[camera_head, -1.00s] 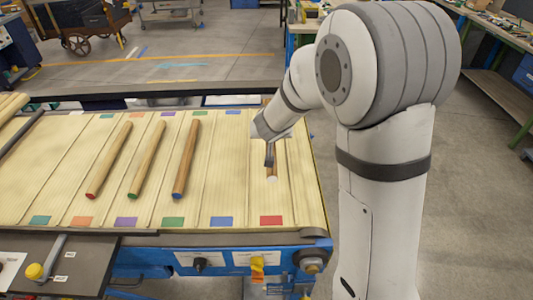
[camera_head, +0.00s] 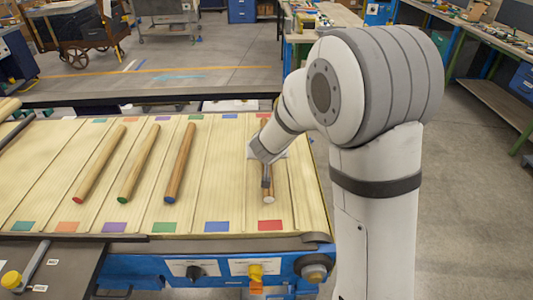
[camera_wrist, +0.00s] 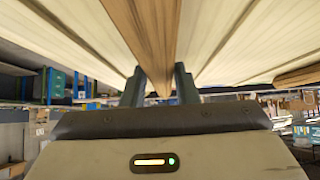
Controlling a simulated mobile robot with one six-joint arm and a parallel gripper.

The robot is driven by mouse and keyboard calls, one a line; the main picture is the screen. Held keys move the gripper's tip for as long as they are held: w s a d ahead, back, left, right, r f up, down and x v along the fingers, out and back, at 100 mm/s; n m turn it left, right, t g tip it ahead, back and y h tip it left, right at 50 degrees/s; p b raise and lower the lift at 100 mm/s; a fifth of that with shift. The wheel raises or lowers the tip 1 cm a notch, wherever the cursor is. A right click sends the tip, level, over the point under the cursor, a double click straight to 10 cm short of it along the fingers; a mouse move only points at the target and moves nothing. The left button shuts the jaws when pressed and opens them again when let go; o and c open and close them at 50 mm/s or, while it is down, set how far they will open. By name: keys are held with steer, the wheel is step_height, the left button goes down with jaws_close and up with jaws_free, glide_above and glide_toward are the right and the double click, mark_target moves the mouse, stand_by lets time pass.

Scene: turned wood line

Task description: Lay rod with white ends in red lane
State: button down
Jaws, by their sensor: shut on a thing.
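The rod with a white end (camera_head: 269,197) is in my gripper, its pale near end pointing at the red lane's mark (camera_head: 270,225). The rod runs lengthwise along the red lane, at the right side of the slatted bed. My gripper (camera_head: 266,182) is shut on the rod from above. In the wrist view the rod (camera_wrist: 150,35) passes between the two fingers (camera_wrist: 160,85). The arm partly hides the rod's middle in the head view. I cannot tell whether the rod touches the bed.
Rods with red (camera_head: 100,163), green (camera_head: 138,164) and blue (camera_head: 180,162) ends lie on lanes to the left. The blue-marked lane (camera_head: 217,226) beside the red one is bare. A dark panel with a yellow-knobbed lever (camera_head: 12,279) is at the front left.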

steer(key=c, duration=1.1)
jaws_free()
steer(key=shift+f, duration=0.15)
steer(key=shift+r, duration=0.35)
steer(key=p+v, duration=0.6)
steer(key=v, duration=0.5)
steer(key=shift+s+r, duration=0.2)
steer(key=shift+s, duration=0.1)
steer(key=shift+s+a+r, duration=0.1)
steer(key=shift+r, duration=0.35)
steer(key=s+d+r+n+g+y, duration=0.2)
steer(key=s+r+y, duration=0.2)
steer(key=s+r, duration=0.45)
steer(key=s+d+g+h, duration=0.1)
steer(key=s+d, duration=0.2)
steer(key=s, duration=0.1)
steer(key=s+d+m+g+h, duration=0.1)
steer(key=s+d, duration=0.3)
steer(key=s, duration=0.1)
steer(key=s+d+m+g+h, duration=0.1)
steer(key=s+d+h, duration=0.1)
steer(key=s, duration=0.3)
steer(key=shift+s+d+f, duration=0.15)
steer(key=shift+s+d, duration=0.05)
steer(key=shift+d, duration=0.6)
